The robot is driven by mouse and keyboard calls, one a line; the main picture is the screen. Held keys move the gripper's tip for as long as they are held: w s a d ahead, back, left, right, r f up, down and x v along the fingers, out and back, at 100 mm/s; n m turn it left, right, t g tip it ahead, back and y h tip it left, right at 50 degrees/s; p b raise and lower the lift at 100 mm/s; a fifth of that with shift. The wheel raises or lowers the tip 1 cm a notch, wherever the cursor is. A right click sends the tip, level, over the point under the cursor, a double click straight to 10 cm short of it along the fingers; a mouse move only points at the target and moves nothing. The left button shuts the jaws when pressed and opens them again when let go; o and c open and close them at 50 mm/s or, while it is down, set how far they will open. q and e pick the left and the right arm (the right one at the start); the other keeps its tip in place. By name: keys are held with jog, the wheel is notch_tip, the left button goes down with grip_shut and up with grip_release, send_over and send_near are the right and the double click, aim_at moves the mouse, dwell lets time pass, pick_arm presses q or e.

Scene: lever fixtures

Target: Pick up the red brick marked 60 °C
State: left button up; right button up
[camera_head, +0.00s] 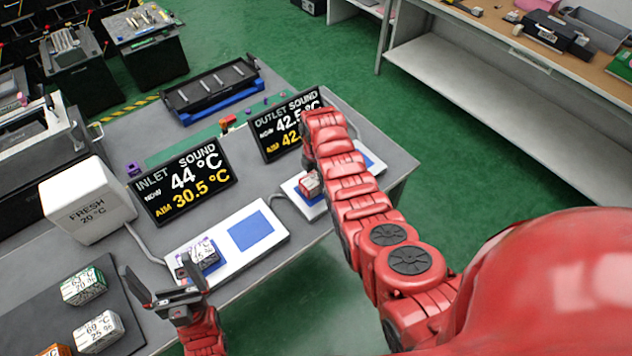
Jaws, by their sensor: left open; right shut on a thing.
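A small brick with red on it (309,185) is at the left end of the right-hand white plate, under my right arm; its marking is too small to read. My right gripper (307,166) is at this brick and shut on it, mostly hidden by my own arm. My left gripper (160,280) is open and empty above the table's front edge, between the dark mat and the left white plate. A pale brick with purple lettering (200,252) stands on that plate, just beyond the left gripper.
The dark mat (40,310) at left bears a green-edged brick (83,286), a white brick (98,332) and an orange brick (57,350). A white FRESH 20 °C box (87,200), an inlet display (183,182) and an outlet display (285,122) stand behind.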

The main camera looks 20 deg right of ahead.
grip_shut()
jog(key=shift+r, duration=0.1)
